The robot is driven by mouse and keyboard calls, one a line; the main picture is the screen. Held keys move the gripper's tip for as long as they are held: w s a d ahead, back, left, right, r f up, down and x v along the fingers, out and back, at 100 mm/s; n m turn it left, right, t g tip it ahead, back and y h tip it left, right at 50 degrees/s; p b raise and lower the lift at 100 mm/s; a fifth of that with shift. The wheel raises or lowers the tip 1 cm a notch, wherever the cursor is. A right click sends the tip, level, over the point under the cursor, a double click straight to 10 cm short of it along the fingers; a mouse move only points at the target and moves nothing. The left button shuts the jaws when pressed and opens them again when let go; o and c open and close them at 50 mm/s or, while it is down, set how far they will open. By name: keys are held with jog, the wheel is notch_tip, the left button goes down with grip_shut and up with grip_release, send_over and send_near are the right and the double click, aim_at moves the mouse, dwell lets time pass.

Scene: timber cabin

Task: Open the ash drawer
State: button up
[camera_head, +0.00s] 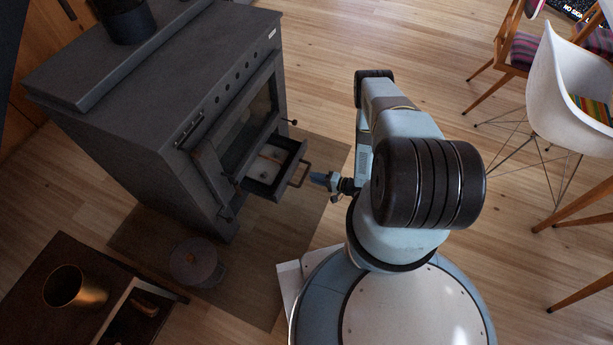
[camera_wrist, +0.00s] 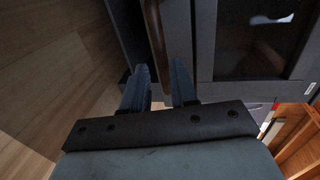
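The ash drawer (camera_head: 262,188) juts out from the lower front of the dark stove (camera_head: 180,100), its inside showing pale material. Its bar handle (camera_head: 303,174) stands out at the drawer's front. My gripper (camera_head: 316,177) is just right of the handle in the head view, pointing at it. In the wrist view, my gripper (camera_wrist: 159,66) has its two fingers apart, with the brown handle (camera_wrist: 156,38) ahead and lined up with the gap between them. I see no finger pressing on the handle; whether the tips reach past it is unclear.
The stove's glass door (camera_head: 246,132) is above the drawer. A lidded pot (camera_head: 194,262) stands on the floor mat, near a low table (camera_head: 40,262) with a brass cup (camera_head: 76,287). A white chair (camera_head: 562,85) stands at right. The floor behind my arm is clear.

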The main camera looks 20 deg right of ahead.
jog(key=v, duration=0.6)
jog(key=shift+d, duration=0.1)
dwell(0.4)
